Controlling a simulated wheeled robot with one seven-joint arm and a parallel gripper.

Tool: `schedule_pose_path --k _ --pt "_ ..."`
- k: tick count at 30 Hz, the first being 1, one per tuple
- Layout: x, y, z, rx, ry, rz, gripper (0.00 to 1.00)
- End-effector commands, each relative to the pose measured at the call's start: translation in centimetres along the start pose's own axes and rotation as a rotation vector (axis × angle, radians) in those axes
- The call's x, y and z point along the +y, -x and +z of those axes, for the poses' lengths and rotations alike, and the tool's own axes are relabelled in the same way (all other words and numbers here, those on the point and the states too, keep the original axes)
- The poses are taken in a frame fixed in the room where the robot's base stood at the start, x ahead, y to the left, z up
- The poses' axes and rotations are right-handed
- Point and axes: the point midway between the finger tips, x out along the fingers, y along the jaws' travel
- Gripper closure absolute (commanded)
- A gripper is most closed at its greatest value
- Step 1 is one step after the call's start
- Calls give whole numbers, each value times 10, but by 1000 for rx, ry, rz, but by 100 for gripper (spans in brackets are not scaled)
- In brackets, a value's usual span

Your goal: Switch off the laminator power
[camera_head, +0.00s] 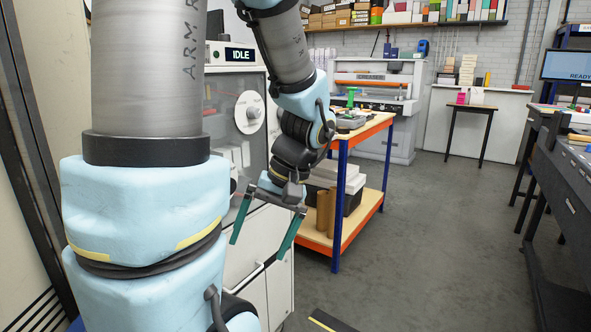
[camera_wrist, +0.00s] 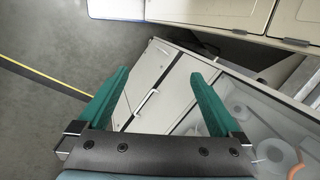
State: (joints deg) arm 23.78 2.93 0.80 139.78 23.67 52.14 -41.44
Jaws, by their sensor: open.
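A grey-white machine with a display reading IDLE (camera_head: 240,54) stands at the left, partly hidden behind my arm. I cannot read a name on it, so I cannot tell for sure that it is the laminator. My gripper (camera_head: 258,250) has green fingers, spread apart and empty. It points down in front of the white cabinet under the machine, below and right of the dial. In the wrist view the open fingers (camera_wrist: 160,73) frame the cabinet doors, and the machine's clear panel (camera_wrist: 265,115) is at right.
A dark table (camera_head: 562,200) is at the right. Grey floor between them is clear.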

Motion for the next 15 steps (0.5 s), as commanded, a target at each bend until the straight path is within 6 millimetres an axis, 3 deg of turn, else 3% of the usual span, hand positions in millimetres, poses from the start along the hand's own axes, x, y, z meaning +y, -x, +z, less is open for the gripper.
schedule_pose_path --k 6,15 --pt "14 -25 -15 94 -75 311 0" --pt "10 -31 -33 217 -93 392 0"
